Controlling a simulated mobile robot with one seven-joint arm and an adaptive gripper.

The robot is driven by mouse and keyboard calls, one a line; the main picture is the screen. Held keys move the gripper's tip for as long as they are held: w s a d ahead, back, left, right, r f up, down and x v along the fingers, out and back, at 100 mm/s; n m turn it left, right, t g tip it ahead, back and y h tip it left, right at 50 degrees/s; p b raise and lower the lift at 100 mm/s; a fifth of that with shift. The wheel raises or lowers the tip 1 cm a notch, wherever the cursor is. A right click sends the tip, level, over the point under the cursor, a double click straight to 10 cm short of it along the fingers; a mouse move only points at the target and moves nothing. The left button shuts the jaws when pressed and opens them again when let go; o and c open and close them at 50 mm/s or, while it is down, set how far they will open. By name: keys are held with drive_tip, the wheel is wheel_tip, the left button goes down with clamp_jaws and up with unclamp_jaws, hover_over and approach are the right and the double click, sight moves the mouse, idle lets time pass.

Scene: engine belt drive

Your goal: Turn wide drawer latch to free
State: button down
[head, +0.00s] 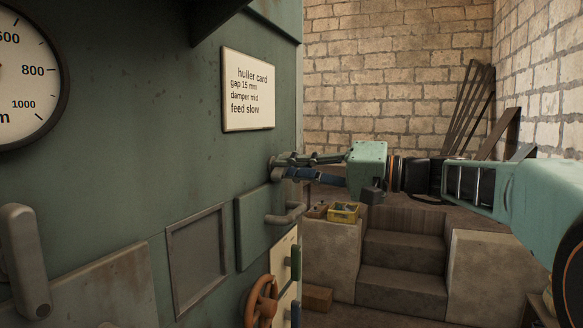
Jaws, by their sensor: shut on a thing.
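The wide drawer front (255,228) is a green panel on the green machine's face, with a grey bar handle (292,214). A small grey latch (274,162) shows just above the panel's top edge. My gripper (284,167) reaches in from the right and is shut on the latch. The fingers cover most of the latch, so its exact angle cannot be told. The drawer front looks flush with the machine.
A huller card (248,90) hangs above the latch. A recessed panel (197,258) lies to the left. An orange handwheel (262,302) sits below the drawer. A yellow crate (343,212) and stone steps (405,263) stand behind, under my arm.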

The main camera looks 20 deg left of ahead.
drive_tip(key=shift+r+m+p, duration=0.1)
drive_tip(key=shift+m+p, duration=0.9)
drive_tip(key=shift+m, duration=2.1)
drive_tip(key=c, duration=2.2)
unclamp_jaws()
drive_tip(key=d, duration=1.2)
drive_tip(key=shift+s, duration=0.45)
